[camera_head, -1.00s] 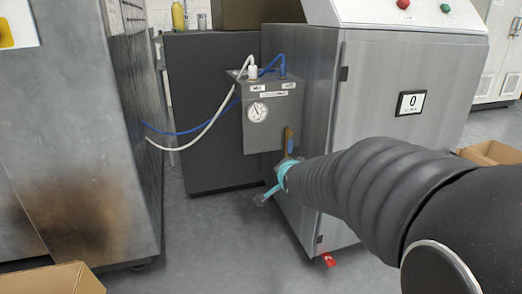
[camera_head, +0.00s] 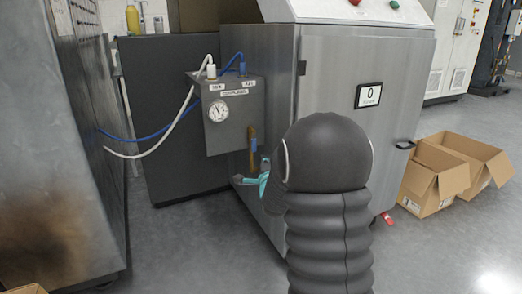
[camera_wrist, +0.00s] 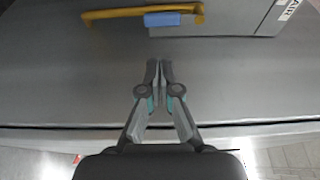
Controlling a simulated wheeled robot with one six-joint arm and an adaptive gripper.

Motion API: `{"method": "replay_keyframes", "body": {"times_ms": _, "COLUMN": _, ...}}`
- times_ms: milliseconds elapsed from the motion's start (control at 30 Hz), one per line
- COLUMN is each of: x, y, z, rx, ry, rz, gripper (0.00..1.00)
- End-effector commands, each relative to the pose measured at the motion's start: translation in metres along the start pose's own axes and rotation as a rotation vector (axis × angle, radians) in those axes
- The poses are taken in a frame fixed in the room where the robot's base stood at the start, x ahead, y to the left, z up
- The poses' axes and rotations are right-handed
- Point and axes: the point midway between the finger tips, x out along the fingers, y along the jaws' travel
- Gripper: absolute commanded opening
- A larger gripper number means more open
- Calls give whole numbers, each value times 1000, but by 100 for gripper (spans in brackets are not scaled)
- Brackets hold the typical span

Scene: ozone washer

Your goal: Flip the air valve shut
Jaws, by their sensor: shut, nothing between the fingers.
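In the wrist view the blue handle (camera_wrist: 170,19) lies along the yellow pipe (camera_wrist: 112,14), near the top edge. My gripper (camera_head: 237,180) is just below and left of the pipe's lower end in the head view. In the wrist view my gripper (camera_wrist: 159,66) is shut and empty, its tips apart from the handle and pipe in the picture. My arm hides part of the gripper in the head view.
The steel cabinet (camera_head: 335,80) stands right behind the gripper. A white hose (camera_head: 178,118) and a blue hose (camera_head: 150,137) run left from the box. A steel machine (camera_head: 60,150) stands at left. Open cartons (camera_head: 430,180) lie at right. The floor between is clear.

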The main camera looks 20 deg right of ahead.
Motion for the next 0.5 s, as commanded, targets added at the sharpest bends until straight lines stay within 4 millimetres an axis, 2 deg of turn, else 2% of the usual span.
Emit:
{"method": "replay_keyframes", "body": {"times_ms": 167, "x": 11, "y": 0, "z": 0, "rx": -1, "ry": 0, "rz": -1, "gripper": 0}}
{"method": "replay_keyframes", "body": {"times_ms": 500, "x": 67, "y": 0, "z": 0, "rx": -1, "ry": 0, "rz": 0, "gripper": 0}}
